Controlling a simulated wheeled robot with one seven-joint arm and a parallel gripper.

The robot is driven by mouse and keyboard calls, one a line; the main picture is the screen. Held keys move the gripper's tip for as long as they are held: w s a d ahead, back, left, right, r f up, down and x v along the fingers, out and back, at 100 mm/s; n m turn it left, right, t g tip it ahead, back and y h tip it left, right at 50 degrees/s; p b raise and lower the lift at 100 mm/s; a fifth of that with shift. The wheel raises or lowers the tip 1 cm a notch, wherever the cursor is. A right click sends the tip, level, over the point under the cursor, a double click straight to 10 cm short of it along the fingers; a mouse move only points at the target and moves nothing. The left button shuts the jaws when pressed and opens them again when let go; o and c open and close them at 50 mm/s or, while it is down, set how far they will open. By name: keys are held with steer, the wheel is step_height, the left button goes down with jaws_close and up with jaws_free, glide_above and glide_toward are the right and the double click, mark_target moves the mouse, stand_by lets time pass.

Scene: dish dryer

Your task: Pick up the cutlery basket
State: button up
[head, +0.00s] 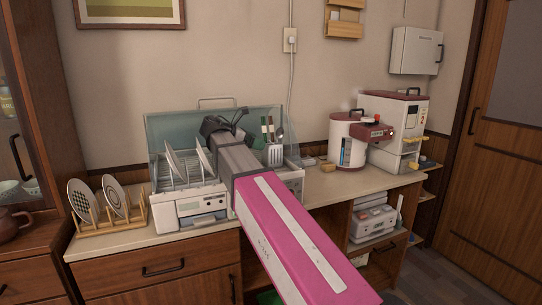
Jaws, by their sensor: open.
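The cutlery basket (274,155) is a small light-coloured holder at the right inside the dish dryer (197,213). Green-handled cutlery (267,128) and a pale slotted utensil stand up out of it. My gripper (238,116) is dark and open, above the dryer's middle and to the left of the basket, apart from it in the picture. My grey and pink arm crosses in front of the dryer and covers its middle and part of its right side. The exact depth between gripper and basket is hard to tell.
White plates (174,161) stand in the dryer's left part, under a raised clear lid (165,127). A wooden rack (110,221) with patterned plates is at the left. A white and red pot (347,140) and a rice dispenser (397,132) stand at the right.

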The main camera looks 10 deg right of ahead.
mark_target(272, 154)
steer(key=shift+f+x, duration=0.1)
steer(key=shift+x, duration=1.5)
steer(key=shift+f+x, duration=0.15)
steer(key=shift+x, duration=1.4)
steer(key=shift+w+a, duration=0.1)
steer(key=shift+a, duration=0.05)
steer(key=c, duration=0.8)
